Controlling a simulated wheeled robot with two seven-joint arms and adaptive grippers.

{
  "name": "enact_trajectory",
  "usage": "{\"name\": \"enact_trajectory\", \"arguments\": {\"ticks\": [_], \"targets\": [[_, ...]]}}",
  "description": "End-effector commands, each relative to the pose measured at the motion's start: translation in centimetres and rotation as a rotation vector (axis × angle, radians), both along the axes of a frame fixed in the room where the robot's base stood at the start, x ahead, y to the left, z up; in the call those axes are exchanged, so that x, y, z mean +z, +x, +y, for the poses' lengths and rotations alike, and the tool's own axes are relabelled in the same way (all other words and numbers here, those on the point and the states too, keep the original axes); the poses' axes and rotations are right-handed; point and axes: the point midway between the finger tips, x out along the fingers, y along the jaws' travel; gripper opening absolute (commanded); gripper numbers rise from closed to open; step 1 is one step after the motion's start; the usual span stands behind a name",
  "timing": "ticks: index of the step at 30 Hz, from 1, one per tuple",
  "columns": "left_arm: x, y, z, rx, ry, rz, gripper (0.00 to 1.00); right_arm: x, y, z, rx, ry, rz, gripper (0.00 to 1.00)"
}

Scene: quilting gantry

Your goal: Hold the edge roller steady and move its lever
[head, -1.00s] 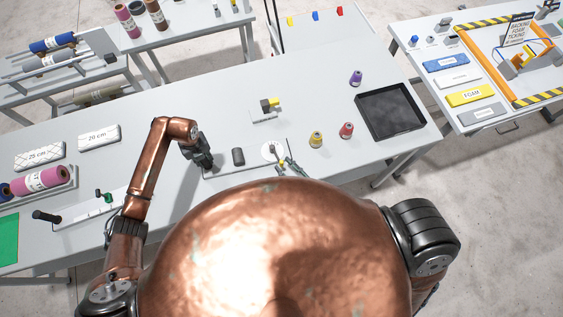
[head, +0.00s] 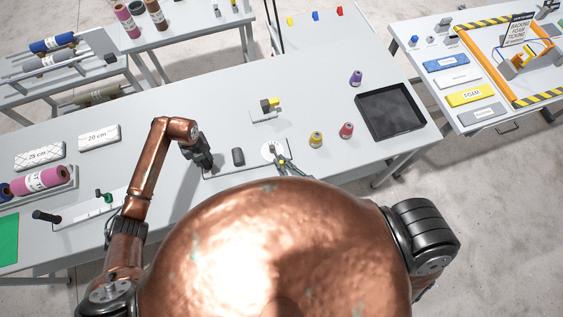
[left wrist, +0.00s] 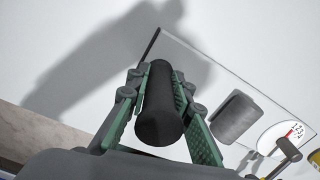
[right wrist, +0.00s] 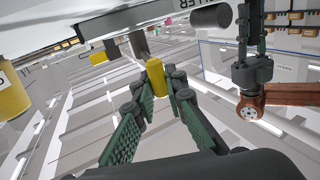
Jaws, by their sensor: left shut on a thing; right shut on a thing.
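The edge roller is a pale plate (head: 220,171) on the near side of the table, with a dark grey cylinder (head: 238,157) and a white dial (head: 270,150) on it. My left gripper (head: 204,158) is at the plate's left end. In the left wrist view its green fingers are shut around a black cylindrical handle (left wrist: 160,110). My right gripper (head: 284,164) is beside the dial at the plate's right end. In the right wrist view its fingers are shut on the lever's yellow grip (right wrist: 156,77). My body hides the plate's near side.
A yellow spool (head: 316,139) and a red spool (head: 346,130) stand close right of my right gripper. A black tray (head: 390,110) lies farther right. A small block with a yellow part (head: 268,108) sits behind the plate. The table left of it holds white pads (head: 99,137).

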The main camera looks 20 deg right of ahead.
Motion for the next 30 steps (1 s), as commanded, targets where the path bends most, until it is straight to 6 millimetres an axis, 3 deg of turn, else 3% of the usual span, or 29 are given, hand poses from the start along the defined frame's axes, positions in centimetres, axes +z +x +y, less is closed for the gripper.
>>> {"name": "enact_trajectory", "arguments": {"ticks": [1, 16, 24, 30], "targets": [[-0.7, -0.6, 0.1, 0.000, 0.004, 0.014, 0.00, -0.1, 0.0, 0.0, 0.001, 0.000, 0.000, 0.00], [-0.7, -0.6, 0.1, 0.000, 0.004, 0.014, 0.00, -0.1, -0.1, 0.2, 0.001, 0.001, 0.000, 0.00], [-0.7, -0.6, 0.0, 0.000, 0.003, 0.014, 0.00, -0.1, 0.0, 3.2, 0.002, 0.001, -0.001, 0.00], [-0.7, -0.6, 0.0, 0.002, 0.003, 0.013, 0.00, -0.1, 0.0, 3.2, 0.003, 0.000, 0.000, 0.00]]}}
